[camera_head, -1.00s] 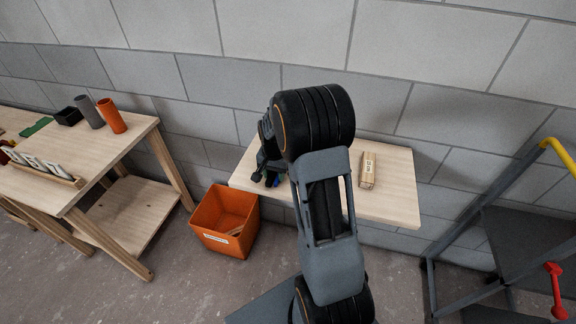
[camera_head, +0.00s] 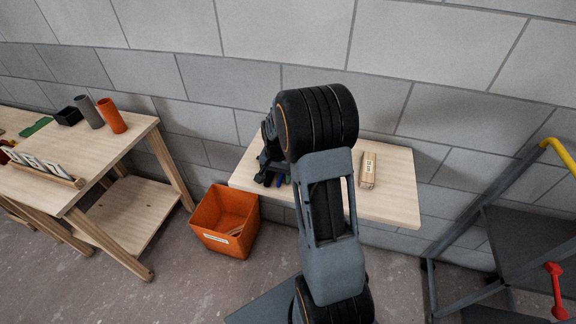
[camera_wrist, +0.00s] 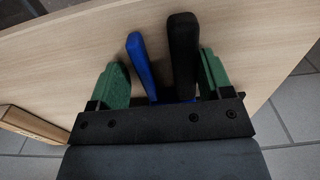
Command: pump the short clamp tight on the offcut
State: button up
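The clamp shows in the wrist view as a blue handle (camera_wrist: 140,62) and a black handle (camera_wrist: 183,52), side by side over the pale bench top. Its jaws are hidden under my gripper (camera_wrist: 165,80). My gripper has green finger pads standing apart, one outside each handle. The right pad is very close to the black handle; a gap shows beside the blue one. I cannot make out the offcut at the clamp.
A labelled wooden block (camera_head: 368,170) lies on the bench (camera_head: 400,205), right of my arm. An orange bin (camera_head: 207,238) stands on the floor at left. Another wooden table (camera_head: 100,180) is further left, and a grey cart with yellow handle (camera_head: 556,150) stands at right.

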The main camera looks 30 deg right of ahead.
jog(key=shift+w+a+r, duration=0.1)
jog(key=shift+w+a, duration=0.1)
dwell(0.6)
notch_tip(320, 180, up, 7)
jog(key=p, duration=0.5)
dwell(0.6)
jog(key=shift+s+f+n, duration=0.3)
jog(key=shift+s+n, duration=0.1)
jog(key=shift+n, duration=0.1)
jog(key=shift+s+a+f+n+g, duration=0.1)
jog(key=shift+s+a+n+g, duration=0.15)
jog(key=shift+s, duration=0.3)
jog(key=shift+s+a+n+g, duration=0.1)
jog(key=shift+s+n, duration=0.25)
jog(key=shift+s, duration=0.15)
jog(key=s+a+r+n+t, duration=0.5)
jog(key=s+a+r, duration=0.5)
jog(key=s+r, duration=0.4)
jog(key=shift+a+r+n, duration=0.15)
jog(key=shift+r+n, duration=0.55)
jog(key=shift+n, duration=0.4)
